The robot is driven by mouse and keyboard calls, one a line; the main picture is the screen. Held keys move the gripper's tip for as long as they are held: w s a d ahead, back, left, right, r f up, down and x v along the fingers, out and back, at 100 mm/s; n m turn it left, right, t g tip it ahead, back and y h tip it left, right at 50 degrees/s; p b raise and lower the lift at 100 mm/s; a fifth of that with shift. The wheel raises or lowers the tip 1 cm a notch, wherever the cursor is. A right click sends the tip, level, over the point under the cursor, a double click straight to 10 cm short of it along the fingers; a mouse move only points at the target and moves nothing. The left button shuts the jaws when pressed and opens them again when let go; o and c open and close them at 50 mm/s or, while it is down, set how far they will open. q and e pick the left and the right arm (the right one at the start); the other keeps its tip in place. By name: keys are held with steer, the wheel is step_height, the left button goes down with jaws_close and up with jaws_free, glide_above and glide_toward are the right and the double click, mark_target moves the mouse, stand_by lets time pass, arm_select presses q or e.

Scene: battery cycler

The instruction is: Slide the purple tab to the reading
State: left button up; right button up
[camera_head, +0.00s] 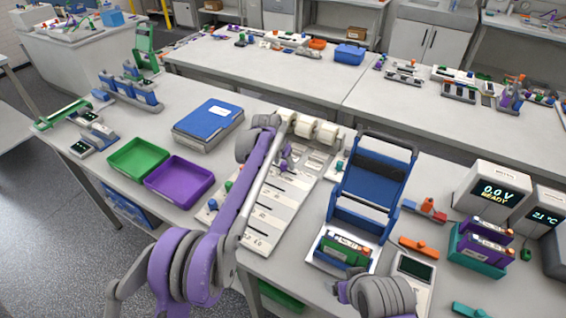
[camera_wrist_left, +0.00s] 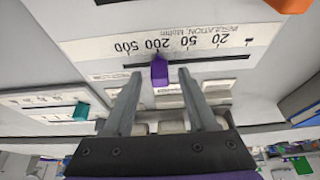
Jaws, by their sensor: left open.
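The purple tab (camera_wrist_left: 159,72) sits in a dark slot on a white scale strip (camera_wrist_left: 190,40) in the left wrist view. The strip reads "INSULATION, MOhm" upside down, with 20, 50, 200 and 500. My left gripper (camera_wrist_left: 160,76) is open, with one finger on each side of the tab and a gap on both sides. In the head view my left gripper (camera_head: 284,164) is over the far part of the white slider board (camera_head: 268,222).
A teal tab (camera_wrist_left: 81,110) is on a neighbouring scale. The green tray (camera_head: 138,158) and purple tray (camera_head: 180,181) are left of the board. A blue folding frame (camera_head: 372,180) stands to its right. A display (camera_head: 494,192) reads "0.0 V READY".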

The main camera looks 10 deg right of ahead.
arm_select(q)
steer(key=v, duration=1.1)
steer(key=shift+f, duration=0.1)
